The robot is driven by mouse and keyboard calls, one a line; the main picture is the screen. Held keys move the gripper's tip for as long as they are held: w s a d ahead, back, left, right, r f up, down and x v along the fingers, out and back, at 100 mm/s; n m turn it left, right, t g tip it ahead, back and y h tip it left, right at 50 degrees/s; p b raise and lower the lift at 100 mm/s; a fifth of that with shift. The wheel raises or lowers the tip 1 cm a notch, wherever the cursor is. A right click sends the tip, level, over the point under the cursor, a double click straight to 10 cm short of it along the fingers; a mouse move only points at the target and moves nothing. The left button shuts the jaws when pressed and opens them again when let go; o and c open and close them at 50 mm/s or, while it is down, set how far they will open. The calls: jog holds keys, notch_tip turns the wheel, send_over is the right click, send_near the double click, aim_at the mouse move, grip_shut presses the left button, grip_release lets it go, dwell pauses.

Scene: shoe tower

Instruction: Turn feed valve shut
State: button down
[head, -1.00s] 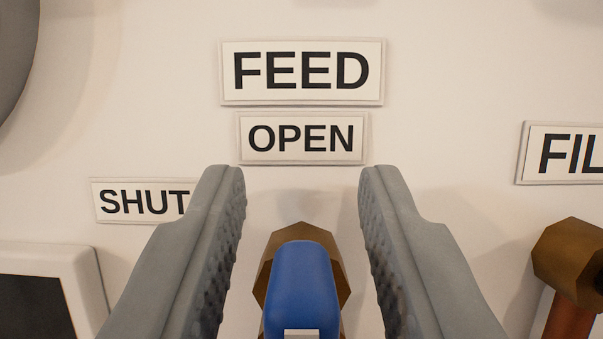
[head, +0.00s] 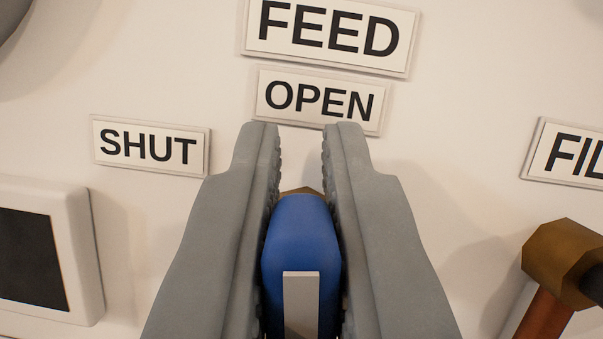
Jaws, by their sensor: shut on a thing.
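The feed valve's blue handle (head: 301,235) stands in the lower middle of the head view, with a grey strip on its near face. A small part of its brass body (head: 303,190) shows behind it. My gripper (head: 301,140) has its two grey fingers pressed on both sides of the blue handle. The FEED label (head: 328,36) is at the top, with the OPEN label (head: 319,99) under it, above the handle. The SHUT label (head: 150,146) is to the left. The handle's lower end is out of frame.
A white-framed dark panel (head: 35,250) is on the wall at the lower left. At the right are a partly cut label reading "FIL" (head: 570,154) and another brass fitting (head: 565,262) with a red-brown part below. The pale wall between them is clear.

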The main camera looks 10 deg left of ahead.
jog(key=n+y, duration=0.1)
jog(key=n, duration=0.1)
jog(key=n+g+y, duration=0.1)
jog(key=n, duration=0.1)
jog(key=a+n+y, duration=0.1)
jog(key=n, duration=0.1)
jog(key=shift+f+g, duration=0.2)
jog(key=shift+g, duration=0.1)
jog(key=n, duration=0.1)
jog(key=n+g+y, duration=0.1)
jog(key=n, duration=0.1)
jog(key=n+y, duration=0.1)
jog(key=n, duration=0.1)
jog(key=shift+s+a+f+g, duration=0.1)
jog(key=shift+a+f+g, duration=0.15)
jog(key=shift+g, duration=0.05)
jog(key=shift+a+f+n+g, duration=0.1)
jog(key=shift+f+n+g, duration=0.35)
jog(key=shift+n, duration=1.05)
jog(key=shift+a+f+n+g, duration=0.15)
jog(key=shift+n+g, duration=0.55)
jog(key=shift+n, duration=0.8)
jog(key=shift+a+f+n+g, duration=0.1)
jog(key=shift+f+n+g, duration=0.35)
jog(key=shift+n, duration=1.05)
jog(key=shift+r, duration=0.1)
jog(key=c, duration=1.5)
grip_release()
jog(key=shift+o, duration=0.2)
jog(key=shift+s, duration=0.1)
